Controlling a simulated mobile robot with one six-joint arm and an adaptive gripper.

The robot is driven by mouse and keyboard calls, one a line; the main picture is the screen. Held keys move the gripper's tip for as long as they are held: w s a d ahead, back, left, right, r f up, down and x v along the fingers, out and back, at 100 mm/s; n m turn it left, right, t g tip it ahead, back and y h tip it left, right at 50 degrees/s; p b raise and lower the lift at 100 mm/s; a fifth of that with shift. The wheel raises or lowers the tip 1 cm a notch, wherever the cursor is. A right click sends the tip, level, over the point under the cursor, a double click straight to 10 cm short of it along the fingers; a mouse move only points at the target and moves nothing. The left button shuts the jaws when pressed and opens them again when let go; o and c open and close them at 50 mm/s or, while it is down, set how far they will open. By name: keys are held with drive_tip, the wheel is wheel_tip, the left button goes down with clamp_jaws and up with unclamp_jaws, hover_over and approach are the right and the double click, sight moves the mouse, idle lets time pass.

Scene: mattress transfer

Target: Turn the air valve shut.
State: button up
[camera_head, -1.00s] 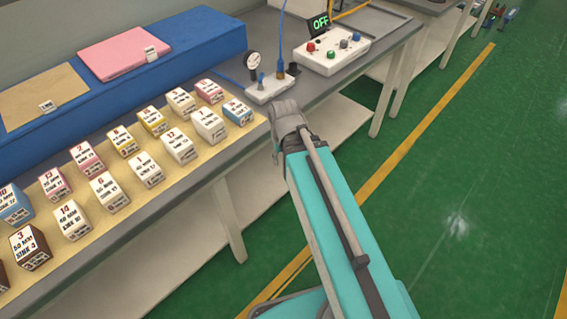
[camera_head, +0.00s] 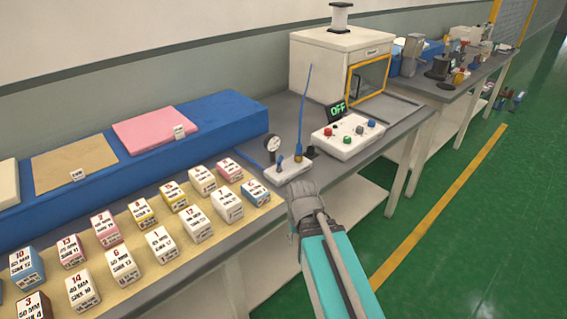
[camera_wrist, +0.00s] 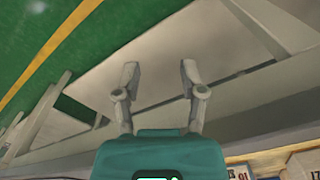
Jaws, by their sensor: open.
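The air valve unit is a white block (camera_head: 287,171) on the grey bench, with a round gauge (camera_head: 273,143), a small blue lever or knob (camera_head: 280,159) and a brass fitting with a blue hose (camera_head: 299,150). Which part turns is too small to tell. My arm reaches up from below, its grey wrist end just in front of the unit at the bench edge. My gripper's fingers are hidden in the head view. In the wrist view my gripper (camera_wrist: 157,75) is open and empty, its fingers apart over the bench's lower shelf and floor. The valve does not show there.
A control box (camera_head: 347,138) with coloured knobs and a display (camera_head: 337,110) reading OFF stands right of the valve. A white cabinet (camera_head: 335,65) stands behind. Several labelled blocks fill a tan mat (camera_head: 150,268) to the left. Green floor (camera_head: 480,230) is open at the right.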

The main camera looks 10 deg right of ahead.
wheel_tip(320, 180, up, 16)
drive_tip(key=w+p, duration=0.1)
drive_tip(key=p, duration=1.4)
wheel_tip(320, 180, up, 10)
drive_tip(key=m+p, duration=0.5)
drive_tip(key=p, duration=0.5)
hover_over(281, 157)
drive_tip(key=shift+w+f, duration=0.1)
drive_tip(key=shift+f, duration=0.05)
drive_tip(key=shift+f+b, duration=0.2)
drive_tip(key=shift+b, duration=0.25)
wheel_tip(281, 157, down, 13)
drive_tip(key=b, duration=1.3)
drive_tip(key=shift+f, duration=0.2)
